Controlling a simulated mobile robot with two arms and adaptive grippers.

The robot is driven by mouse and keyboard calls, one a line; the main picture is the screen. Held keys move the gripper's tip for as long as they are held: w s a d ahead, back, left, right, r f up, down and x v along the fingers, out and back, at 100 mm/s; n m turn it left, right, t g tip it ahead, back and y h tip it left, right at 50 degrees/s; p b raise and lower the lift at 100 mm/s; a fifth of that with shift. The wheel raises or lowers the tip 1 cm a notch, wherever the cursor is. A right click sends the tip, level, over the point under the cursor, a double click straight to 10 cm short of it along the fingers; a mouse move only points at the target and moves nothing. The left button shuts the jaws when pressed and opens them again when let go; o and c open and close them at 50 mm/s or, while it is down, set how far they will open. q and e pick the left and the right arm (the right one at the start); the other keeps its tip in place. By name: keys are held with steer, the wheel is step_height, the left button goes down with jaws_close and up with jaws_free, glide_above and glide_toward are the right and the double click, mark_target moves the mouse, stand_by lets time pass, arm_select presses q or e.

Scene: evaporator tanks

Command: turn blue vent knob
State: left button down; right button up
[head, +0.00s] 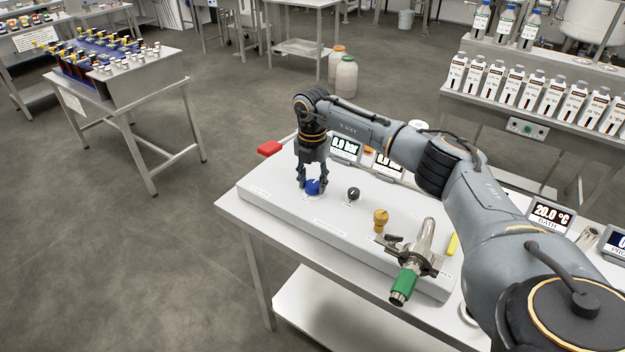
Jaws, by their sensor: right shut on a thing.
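The blue vent knob (312,187) sits on the top of a light grey panel (275,199) on the bench. My right gripper (311,184) points down over it, with its fingers around the knob and shut on it. The fingers hide part of the knob. A black knob (353,193) stands on the panel just to the right, apart from the gripper. My left gripper is not in view.
A brass knob (381,219) and a metal valve with a green end (401,287) stand on the panel's right part. Small displays (345,148) stand behind the panel, partly hidden by my arm. A red block (270,147) is at the back left. The panel's left part is clear.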

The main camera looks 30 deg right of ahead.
mark_target(312, 184)
stand_by(0.3)
steer(key=o, duration=1.2)
steer(key=shift+r, duration=0.25)
step_height(312, 184, up, 11)
steer(key=shift+r, duration=0.2)
